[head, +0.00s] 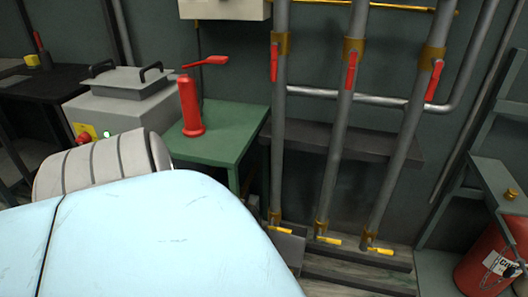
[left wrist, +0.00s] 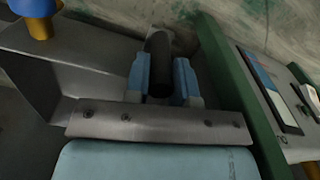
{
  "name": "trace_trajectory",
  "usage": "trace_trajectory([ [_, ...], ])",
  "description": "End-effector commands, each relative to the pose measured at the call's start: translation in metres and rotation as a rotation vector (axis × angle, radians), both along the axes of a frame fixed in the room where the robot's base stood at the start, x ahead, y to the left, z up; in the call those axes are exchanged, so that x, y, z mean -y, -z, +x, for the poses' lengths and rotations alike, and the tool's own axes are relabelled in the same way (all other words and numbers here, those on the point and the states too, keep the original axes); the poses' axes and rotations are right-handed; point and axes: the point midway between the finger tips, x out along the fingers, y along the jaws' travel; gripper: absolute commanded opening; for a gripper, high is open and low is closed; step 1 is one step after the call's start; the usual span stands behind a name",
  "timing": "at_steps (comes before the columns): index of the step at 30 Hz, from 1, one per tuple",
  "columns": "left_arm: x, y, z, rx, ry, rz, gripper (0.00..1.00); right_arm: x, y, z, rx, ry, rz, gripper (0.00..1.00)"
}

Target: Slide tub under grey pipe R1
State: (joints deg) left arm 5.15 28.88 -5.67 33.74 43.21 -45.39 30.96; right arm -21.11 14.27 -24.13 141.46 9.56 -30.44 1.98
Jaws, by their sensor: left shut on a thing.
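Three upright grey pipes (head: 339,150) stand against the wall, with red levers high up and yellow levers at their brass lower ends; no label tells which is R1. A grey metal piece, apparently the tub (head: 288,246), shows low beside the left pipe's foot, partly hidden by my light blue arm. In the left wrist view, my left gripper (left wrist: 162,85) is shut on a black cylindrical handle (left wrist: 159,62). Sloping grey metal walls (left wrist: 65,48), apparently the tub's, are left of it. The head view does not show this gripper. My right gripper is in neither view.
A green table (head: 222,140) with a red hand tool (head: 190,108) stands left of the pipes. Low ledges (head: 355,270) lie at the pipe feet. A red cylinder (head: 490,258) is at the right. A green edge (left wrist: 225,75) runs close right of my left gripper.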

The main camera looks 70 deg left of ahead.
Motion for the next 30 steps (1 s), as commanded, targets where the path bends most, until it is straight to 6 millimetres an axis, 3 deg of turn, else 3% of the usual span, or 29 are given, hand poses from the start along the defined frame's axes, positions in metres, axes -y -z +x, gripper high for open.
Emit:
trace_trajectory([
  [14, -0.0041, 0.0004, -0.002, -0.003, -0.001, -0.002, 0.0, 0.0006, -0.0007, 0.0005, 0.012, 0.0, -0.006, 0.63],
  [15, -0.0041, 0.0004, -0.002, -0.003, -0.001, -0.002, 0.3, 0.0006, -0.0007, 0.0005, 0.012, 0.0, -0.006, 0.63],
  [18, -0.0042, 0.0003, -0.0017, -0.003, -0.001, -0.001, 0.48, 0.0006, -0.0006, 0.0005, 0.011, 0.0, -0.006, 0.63],
  [30, -0.004, 0.0, -0.0008, 0.0, 0.0, -0.001, 0.48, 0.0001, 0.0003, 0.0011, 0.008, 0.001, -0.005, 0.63],
])
